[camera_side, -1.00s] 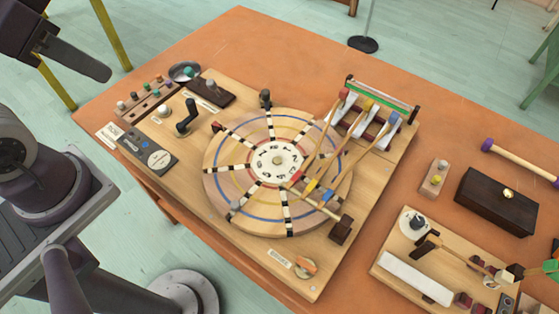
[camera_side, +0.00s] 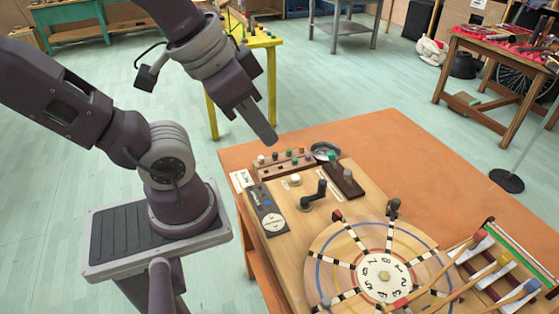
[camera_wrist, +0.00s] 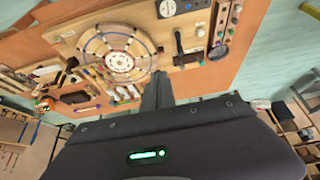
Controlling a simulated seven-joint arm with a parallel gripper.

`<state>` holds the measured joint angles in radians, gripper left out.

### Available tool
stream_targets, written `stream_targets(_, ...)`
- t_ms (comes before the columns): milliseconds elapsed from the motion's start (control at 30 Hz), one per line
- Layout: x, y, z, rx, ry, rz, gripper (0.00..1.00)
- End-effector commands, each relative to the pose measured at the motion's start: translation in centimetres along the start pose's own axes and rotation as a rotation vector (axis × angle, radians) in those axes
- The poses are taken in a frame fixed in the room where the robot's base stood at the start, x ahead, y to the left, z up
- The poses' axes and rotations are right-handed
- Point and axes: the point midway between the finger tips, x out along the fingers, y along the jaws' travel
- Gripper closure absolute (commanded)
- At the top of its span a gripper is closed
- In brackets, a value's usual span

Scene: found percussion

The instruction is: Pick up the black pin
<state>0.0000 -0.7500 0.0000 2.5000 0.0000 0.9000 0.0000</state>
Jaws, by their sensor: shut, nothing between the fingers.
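My gripper (camera_side: 264,128) is shut and empty, above the far left corner of the workbench. Its fingers point down and to the right, toward a wooden pin rack (camera_side: 265,171), and look clear of it. In the wrist view the shut fingers (camera_wrist: 158,90) show at the centre. The rack (camera_wrist: 226,20) is at the top right there. It holds several small coloured pins. A dark-looking pin (camera_side: 275,157) stands in the rack, but it is too small to be sure it is the black one.
A metal dish (camera_side: 326,150) with a green-topped pin lies beside the rack. A dark block (camera_side: 345,181), a black crank (camera_side: 314,197) and a grey control box (camera_side: 267,212) stand close by. A round striped wheel (camera_side: 330,257) and several mallets (camera_side: 462,250) fill the right side.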

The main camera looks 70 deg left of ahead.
Motion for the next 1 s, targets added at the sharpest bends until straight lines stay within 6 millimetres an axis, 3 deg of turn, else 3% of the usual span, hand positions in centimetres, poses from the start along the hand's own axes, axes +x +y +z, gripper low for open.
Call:
stream_targets(467,0.0,0.0,0.0,0.0,0.0,0.0,1.0)
stream_targets(500,0.0,0.0,0.0,0.0,0.0,0.0,0.98)
stream_targets(700,0.0,0.0,0.0,0.0,0.0,0.0,0.59)
stream_targets(1000,0.05,-0.05,-0.12,-0.006,-0.003,-0.001,0.59)
